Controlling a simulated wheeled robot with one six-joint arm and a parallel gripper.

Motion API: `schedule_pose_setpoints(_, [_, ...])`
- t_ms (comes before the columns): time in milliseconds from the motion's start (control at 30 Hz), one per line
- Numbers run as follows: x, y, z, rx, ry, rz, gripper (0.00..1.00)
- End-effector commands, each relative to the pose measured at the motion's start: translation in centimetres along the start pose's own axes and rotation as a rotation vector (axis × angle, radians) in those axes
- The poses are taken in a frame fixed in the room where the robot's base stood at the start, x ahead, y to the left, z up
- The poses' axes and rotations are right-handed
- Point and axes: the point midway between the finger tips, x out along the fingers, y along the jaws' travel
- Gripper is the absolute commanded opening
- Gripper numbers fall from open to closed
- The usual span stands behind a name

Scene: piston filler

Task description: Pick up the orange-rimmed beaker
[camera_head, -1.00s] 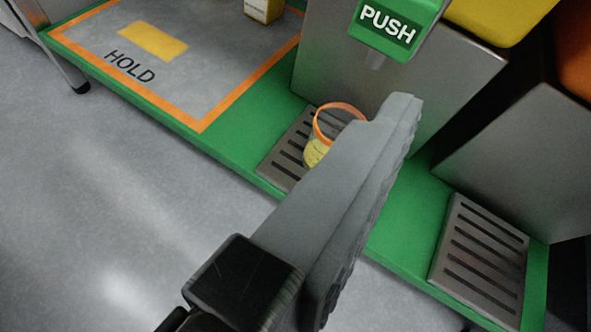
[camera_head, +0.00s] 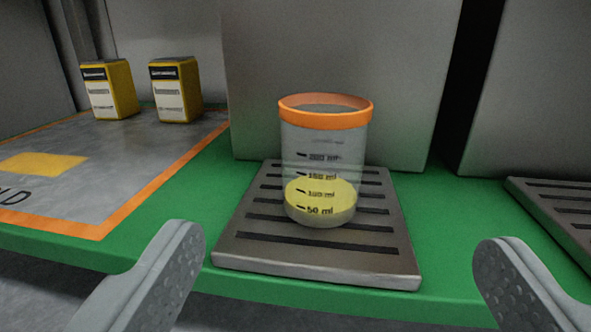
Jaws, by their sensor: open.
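The orange-rimmed beaker (camera_head: 322,160) stands upright on a slotted grey drip tray (camera_head: 318,264) in the middle of the view. It is clear, with volume marks and a little yellow liquid at the bottom, near the 50 to 100 ml marks. My gripper (camera_head: 338,245) is open and empty. Its two fingers are spread wide at the lower left and lower right, on the near side of the tray. The beaker lies beyond the fingertips, roughly between them in the picture, and neither finger appears to touch it.
A grey machine body (camera_head: 335,60) stands close behind the beaker. A second slotted tray (camera_head: 562,220) is at the right. The green bench (camera_head: 195,200) has bare space left of the tray.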

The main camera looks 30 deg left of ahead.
Motion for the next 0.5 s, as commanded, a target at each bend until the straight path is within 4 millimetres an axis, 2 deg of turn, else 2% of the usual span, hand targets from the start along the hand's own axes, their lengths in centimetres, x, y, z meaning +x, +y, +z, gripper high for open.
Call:
schedule_pose_setpoints(167, [0.9,-0.1,0.2,0.004,0.004,-0.001,0.87])
schedule_pose_setpoints(500, [6.0,-0.2,0.2,0.002,0.003,-0.002,0.87])
